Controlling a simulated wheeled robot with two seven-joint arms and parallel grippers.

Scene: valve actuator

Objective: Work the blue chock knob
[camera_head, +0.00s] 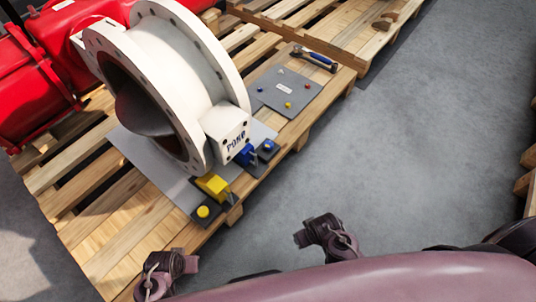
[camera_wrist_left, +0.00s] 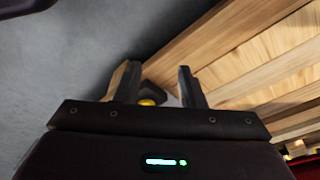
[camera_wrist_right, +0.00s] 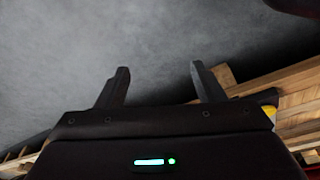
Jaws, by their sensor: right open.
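The blue knob (camera_head: 268,146) sits on a small dark base at the pallet's near edge in the head view. A yellow chock (camera_head: 213,185) and a yellow knob (camera_head: 203,211) on a dark plate lie nearer me. My left gripper (camera_wrist_left: 157,82) is open and empty; the yellow knob (camera_wrist_left: 147,102) shows beyond its fingers in the left wrist view. My right gripper (camera_wrist_right: 162,80) is open and empty over bare floor, apart from the blue knob.
The white flanged valve (camera_head: 185,75) stands on the wooden pallet (camera_head: 90,250), joined to a red actuator (camera_head: 35,85). A grey plate (camera_head: 285,88) with small coloured knobs and a wrench (camera_head: 314,58) lie farther back. The grey floor (camera_head: 410,150) to the right is clear.

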